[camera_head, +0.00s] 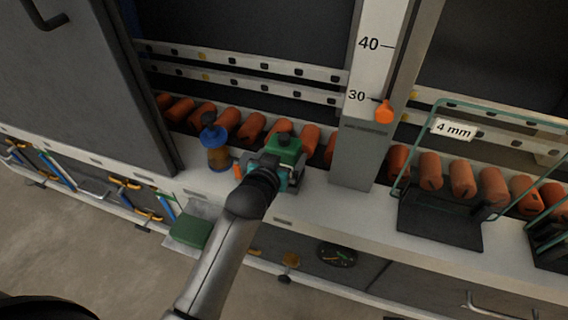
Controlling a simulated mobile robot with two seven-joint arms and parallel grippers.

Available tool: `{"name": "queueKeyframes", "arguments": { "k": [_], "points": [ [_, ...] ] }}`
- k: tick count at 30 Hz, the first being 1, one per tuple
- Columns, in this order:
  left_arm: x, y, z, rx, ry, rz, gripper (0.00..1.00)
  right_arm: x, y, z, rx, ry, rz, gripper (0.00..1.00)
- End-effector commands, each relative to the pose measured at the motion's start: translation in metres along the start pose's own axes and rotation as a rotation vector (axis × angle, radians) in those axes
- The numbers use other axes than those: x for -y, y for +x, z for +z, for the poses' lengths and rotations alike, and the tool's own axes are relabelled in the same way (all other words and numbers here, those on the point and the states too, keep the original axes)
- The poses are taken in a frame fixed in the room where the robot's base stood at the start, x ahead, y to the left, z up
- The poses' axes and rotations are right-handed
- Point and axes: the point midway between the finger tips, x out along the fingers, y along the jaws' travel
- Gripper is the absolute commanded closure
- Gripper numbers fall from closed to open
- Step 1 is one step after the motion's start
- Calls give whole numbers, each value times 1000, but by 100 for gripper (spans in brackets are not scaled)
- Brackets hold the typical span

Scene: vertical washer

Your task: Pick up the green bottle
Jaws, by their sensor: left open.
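The green bottle (287,148) stands on the white ledge of the washer, with its green cap and shoulder showing. My left gripper (268,173) is open and right at the bottle, on its near side. The gripper and wrist hide the bottle's lower part. I cannot tell whether the fingers touch it. My right gripper is not in view.
Orange rollers (252,128) line the back of the ledge. A grey upright post (357,150) with a scale rises to the right. A wire-framed dark holder (440,222) sits further right.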

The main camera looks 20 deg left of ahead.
Motion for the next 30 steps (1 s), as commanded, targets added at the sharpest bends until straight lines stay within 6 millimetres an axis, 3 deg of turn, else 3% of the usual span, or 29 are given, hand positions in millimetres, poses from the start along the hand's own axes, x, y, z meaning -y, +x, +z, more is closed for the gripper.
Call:
{"name": "queueKeyframes", "arguments": {
  "k": [11, 30],
  "points": [
    [0, 4, 0, 0, 0, 0, 1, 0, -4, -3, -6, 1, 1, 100],
    [0, 4, 0, 0, 0, 0, 73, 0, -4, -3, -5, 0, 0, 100]
  ]
}}
